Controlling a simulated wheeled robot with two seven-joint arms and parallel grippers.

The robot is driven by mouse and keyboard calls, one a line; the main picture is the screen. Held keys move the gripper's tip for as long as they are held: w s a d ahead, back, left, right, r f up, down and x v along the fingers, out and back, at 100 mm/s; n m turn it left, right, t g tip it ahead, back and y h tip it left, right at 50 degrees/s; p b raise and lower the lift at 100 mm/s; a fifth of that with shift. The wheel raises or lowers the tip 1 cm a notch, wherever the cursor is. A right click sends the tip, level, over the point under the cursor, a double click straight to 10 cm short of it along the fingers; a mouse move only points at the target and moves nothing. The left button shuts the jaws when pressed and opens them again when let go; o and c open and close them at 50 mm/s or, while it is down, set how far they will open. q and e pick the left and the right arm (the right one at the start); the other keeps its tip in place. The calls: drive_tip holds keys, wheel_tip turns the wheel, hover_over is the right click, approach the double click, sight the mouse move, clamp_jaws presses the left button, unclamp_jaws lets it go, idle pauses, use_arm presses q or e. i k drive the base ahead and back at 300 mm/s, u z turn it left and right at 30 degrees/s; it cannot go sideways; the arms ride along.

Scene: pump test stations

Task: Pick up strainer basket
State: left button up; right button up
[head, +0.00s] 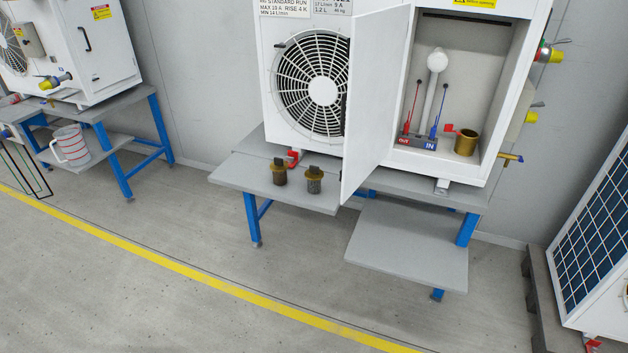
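Two small strainer-like pieces stand upright on the grey shelf in front of the fan unit. The left piece (279,173) has a brown body, a brass-coloured collar and a dark top tab. The right piece (314,181) looks alike but has a greyer, mesh-like body. I cannot tell for certain which is the strainer basket. A brass cup (466,142) stands inside the open cabinet (490,60), at its lower right; its inside is dark and I cannot see whether it holds anything. Neither of my grippers is in view.
The cabinet's white door (374,90) hangs open towards me, just right of the two pieces. A lower empty shelf (405,245) juts out at right. Another station (95,50) with a striped jug (72,145) stands left. The floor in front is clear.

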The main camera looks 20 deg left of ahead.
sight(313, 175)
drive_tip(key=k, duration=0.5)
drive_tip(key=u, duration=0.7)
drive_tip(key=i, duration=1.85)
drive_tip(key=z, duration=0.5)
